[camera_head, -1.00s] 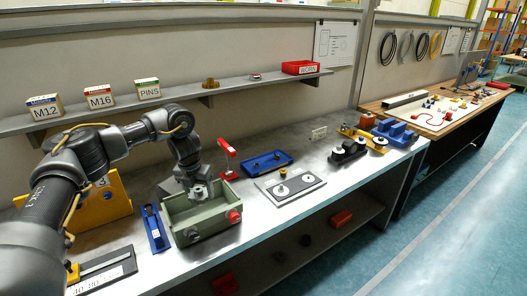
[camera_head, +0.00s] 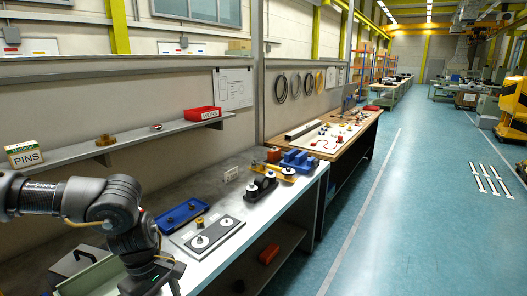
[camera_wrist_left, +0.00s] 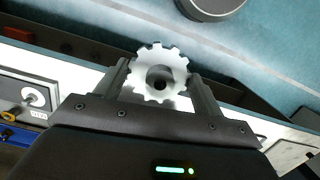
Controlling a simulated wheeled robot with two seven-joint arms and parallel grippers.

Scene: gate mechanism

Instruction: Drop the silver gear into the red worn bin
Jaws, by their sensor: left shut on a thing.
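The silver toothed gear (camera_wrist_left: 150,88) with a dark centre hole sits between the fingers of my left gripper (camera_wrist_left: 160,80) in the left wrist view. The gripper is shut on it, clear of the bench. In the head view my left gripper (camera_head: 153,282) is at the lower left, its fingertips cut off or hidden and the gear not visible. The red worn bin (camera_head: 203,114), with a white label on its front, stands on the wall shelf above the bench, beyond and above the gripper. Its inside is mostly hidden. My right gripper is not in view.
The wall shelf (camera_head: 130,147) also holds a PINS box (camera_head: 24,154), a brass part (camera_head: 105,139) and a small round part. Below, a blue tray (camera_head: 181,215), a grey plate with round parts (camera_head: 208,235) and a partly hidden green box (camera_head: 92,279) are on the bench.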

